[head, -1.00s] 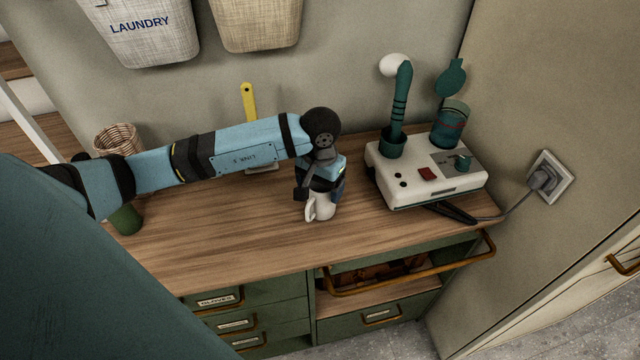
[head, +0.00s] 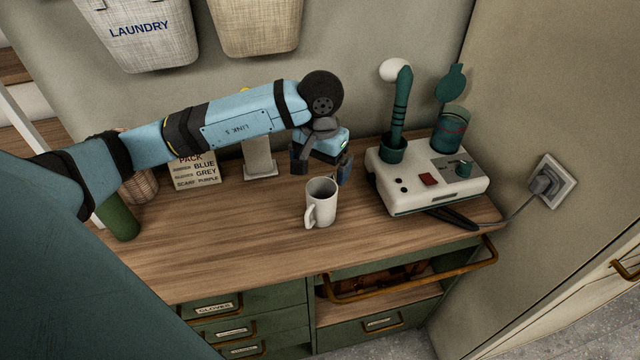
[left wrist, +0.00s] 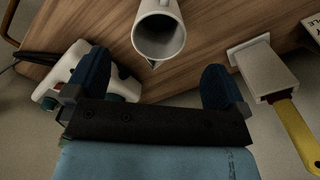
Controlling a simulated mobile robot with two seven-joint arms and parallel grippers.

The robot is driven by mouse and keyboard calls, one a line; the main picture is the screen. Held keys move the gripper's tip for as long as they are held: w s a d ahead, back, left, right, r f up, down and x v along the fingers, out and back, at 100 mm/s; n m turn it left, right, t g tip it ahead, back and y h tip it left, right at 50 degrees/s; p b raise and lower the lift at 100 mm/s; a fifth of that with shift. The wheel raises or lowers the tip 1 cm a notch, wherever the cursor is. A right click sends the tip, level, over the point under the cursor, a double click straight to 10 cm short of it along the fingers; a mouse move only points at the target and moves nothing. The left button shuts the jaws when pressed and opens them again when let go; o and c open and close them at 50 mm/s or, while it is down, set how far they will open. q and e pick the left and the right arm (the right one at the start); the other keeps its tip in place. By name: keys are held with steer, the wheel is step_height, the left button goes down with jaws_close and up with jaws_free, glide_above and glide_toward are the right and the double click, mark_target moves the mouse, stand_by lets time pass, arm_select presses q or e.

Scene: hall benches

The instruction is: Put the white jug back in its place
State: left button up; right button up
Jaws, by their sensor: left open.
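The white jug (head: 319,205) stands upright on the wooden bench top (head: 230,230), left of the white appliance, with its handle toward the front left. My left gripper (head: 322,166) is open and empty, above and behind the jug and apart from it. In the left wrist view the jug (left wrist: 160,35) shows its open mouth and spout, beyond the two blue fingers of the gripper (left wrist: 155,78). The inside of the jug looks empty. My right gripper is not in view.
A white appliance (head: 400,190) with a green holder and cup stands at right, its cable running to the wall socket (head: 551,182). A scraper (head: 259,158), a lettered sign (head: 196,172) and a green cylinder (head: 119,218) are behind and left. A drawer below is partly open.

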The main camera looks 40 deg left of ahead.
arm_select(q)
steer(key=shift+r, duration=2.05)
steer(key=shift+f, duration=0.1)
